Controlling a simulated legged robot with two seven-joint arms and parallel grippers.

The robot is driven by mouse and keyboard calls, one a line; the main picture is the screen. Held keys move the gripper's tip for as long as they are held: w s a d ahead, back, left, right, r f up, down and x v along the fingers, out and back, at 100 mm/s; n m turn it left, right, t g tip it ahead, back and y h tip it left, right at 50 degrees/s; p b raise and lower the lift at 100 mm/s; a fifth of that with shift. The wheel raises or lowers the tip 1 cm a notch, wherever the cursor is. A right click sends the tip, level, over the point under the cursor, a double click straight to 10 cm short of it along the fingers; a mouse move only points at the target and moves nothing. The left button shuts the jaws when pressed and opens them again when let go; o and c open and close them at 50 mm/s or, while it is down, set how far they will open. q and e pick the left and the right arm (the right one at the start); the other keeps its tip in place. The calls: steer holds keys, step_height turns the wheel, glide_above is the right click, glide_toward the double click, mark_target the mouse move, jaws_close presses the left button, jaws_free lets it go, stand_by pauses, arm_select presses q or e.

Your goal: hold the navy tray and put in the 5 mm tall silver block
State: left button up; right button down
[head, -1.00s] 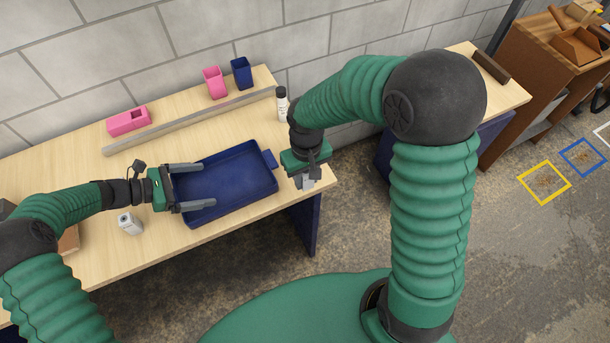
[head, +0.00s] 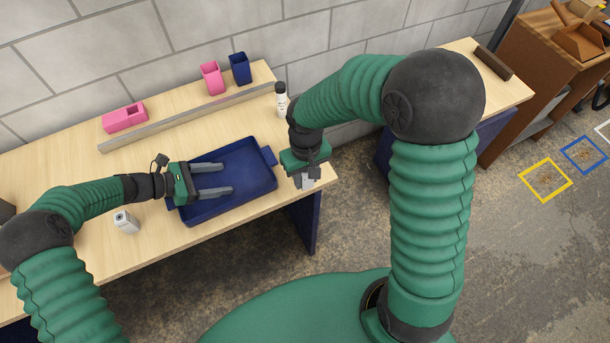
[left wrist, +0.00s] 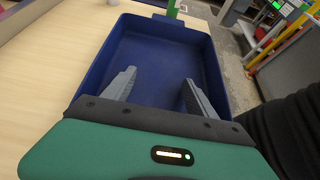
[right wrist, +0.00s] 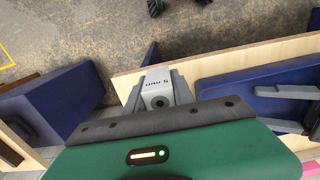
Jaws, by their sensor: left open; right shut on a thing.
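The navy tray (head: 255,197) lies on the wooden table, with a small tab at its far right corner. It looks empty in the left wrist view (left wrist: 205,45). My left gripper (head: 226,178) is open, its two grey fingers reaching over the tray's interior from the left side. My right gripper (head: 306,182) is shut on a small silver block (right wrist: 158,82), right of the tray near the table's right end. The block's label appears upside down in the right wrist view and seems to read 5 mm. Another silver block (head: 126,221) stands on the table left of the tray.
A white bottle with a dark cap (head: 281,102) stands behind my right gripper. A long grey rail (head: 185,118) runs along the table's back. Behind it are a pink cup (head: 211,78) and a navy cup (head: 240,69). A pink holder (head: 125,117) is at back left.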

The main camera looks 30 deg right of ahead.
arm_select(q)
jaws_close()
steer(key=shift+o, duration=1.2)
jaws_free()
